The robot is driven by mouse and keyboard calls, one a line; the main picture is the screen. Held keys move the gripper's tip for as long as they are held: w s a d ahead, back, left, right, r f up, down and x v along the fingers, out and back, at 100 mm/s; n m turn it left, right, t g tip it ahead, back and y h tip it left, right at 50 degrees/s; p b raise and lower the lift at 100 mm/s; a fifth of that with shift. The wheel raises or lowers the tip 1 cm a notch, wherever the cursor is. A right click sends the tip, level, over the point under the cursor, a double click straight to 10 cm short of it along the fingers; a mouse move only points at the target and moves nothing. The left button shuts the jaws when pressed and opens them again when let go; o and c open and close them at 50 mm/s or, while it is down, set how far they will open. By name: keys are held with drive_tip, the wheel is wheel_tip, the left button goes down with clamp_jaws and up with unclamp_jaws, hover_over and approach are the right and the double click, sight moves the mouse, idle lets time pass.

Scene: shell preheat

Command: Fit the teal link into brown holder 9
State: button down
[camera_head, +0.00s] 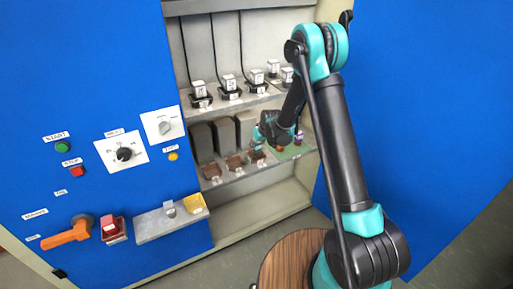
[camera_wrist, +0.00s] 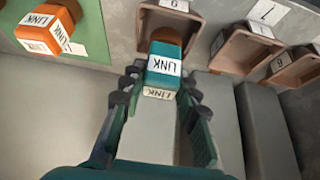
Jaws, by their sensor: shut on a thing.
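The teal link (camera_wrist: 164,66), with a white LINK label and a brown end, shows in the wrist view between the fingers of my gripper (camera_wrist: 160,82). My gripper is shut on it. The link's brown end is at the mouth of the brown holder (camera_wrist: 144,24) nearest the green mat. That holder's upside-down label looks like 9. The end overlaps the opening; how deep it sits I cannot tell. In the head view my gripper (camera_head: 260,140) is over the lower shelf by the rightmost brown holder (camera_head: 257,156), and the link is hidden there.
Two more brown holders (camera_wrist: 232,47) stand beside it. A green mat (camera_wrist: 95,38) bears an orange link (camera_wrist: 42,36) and another thing. An upper shelf (camera_head: 240,103) with several black sockets and white-topped units is above. Blue cabinet walls (camera_head: 420,90) flank the bay.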

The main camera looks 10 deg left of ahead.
drive_tip(key=shift+w+a+f, duration=0.15)
drive_tip(key=shift+f, duration=0.95)
drive_tip(key=shift+f, duration=0.3)
drive_tip(key=c, duration=1.1)
unclamp_jaws()
drive_tip(key=shift+c, duration=0.2)
